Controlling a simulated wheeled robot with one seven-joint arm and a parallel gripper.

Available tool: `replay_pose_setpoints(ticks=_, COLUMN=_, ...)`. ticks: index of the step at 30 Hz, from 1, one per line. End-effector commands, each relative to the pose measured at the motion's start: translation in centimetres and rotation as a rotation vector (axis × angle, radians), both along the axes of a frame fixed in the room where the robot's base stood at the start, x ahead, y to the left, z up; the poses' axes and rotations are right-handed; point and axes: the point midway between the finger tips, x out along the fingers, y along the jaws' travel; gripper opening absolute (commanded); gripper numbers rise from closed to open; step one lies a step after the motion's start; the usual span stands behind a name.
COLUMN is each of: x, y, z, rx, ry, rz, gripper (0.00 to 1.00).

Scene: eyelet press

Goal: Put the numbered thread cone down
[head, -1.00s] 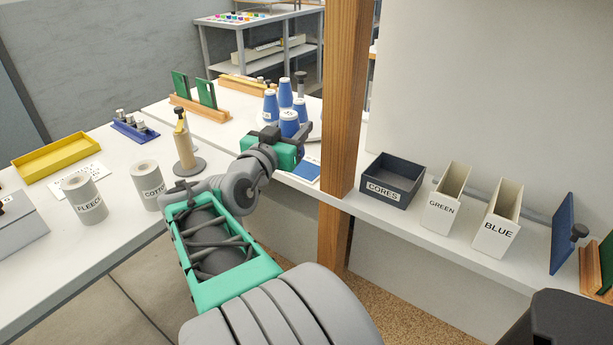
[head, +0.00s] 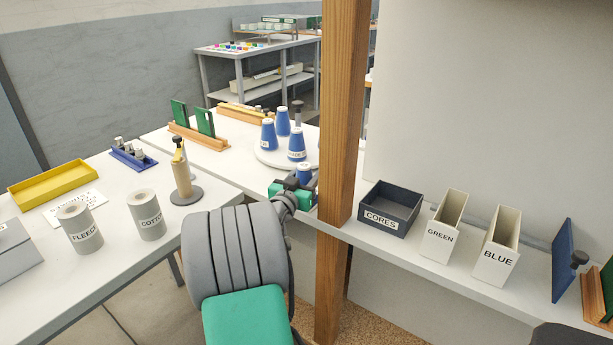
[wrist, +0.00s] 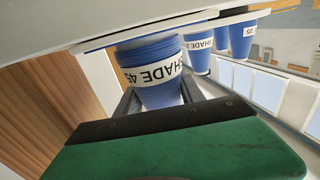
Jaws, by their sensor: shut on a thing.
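My gripper (head: 297,186) is shut on a blue thread cone (head: 304,172) at the front edge of the back table, just left of the wooden post. In the wrist view the held cone (wrist: 158,74) has a white band reading "SHADE 45" and sits between the dark fingers (wrist: 160,98). Its wide end is close to a pale surface with a blue strip; I cannot tell if it touches. Several similar cones stand upright on a round white stand (head: 265,157) behind, one labelled cone (head: 297,147) nearest.
The wooden post (head: 343,110) rises close to the right of my gripper. Right of it are a dark CORES box (head: 390,208) and GREEN (head: 441,228) and BLUE (head: 495,250) bins. A stamp-like tool (head: 183,178) stands left.

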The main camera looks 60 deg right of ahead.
Motion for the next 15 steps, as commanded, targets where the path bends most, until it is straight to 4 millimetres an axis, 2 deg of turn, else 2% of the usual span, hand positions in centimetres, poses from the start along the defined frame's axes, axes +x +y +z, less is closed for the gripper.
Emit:
replay_pose_setpoints(ticks=9, x=0.02, y=0.0, z=-0.19, rx=-0.003, ry=-0.002, rz=0.0, gripper=0.02)
replay_pose_setpoints(ticks=10, x=0.02, y=0.0, z=-0.11, rx=-0.003, ry=-0.002, rz=0.0, gripper=0.47)
replay_pose_setpoints(ticks=15, x=0.02, y=0.01, z=-0.04, rx=-0.002, ry=-0.001, rz=0.0, gripper=0.61)
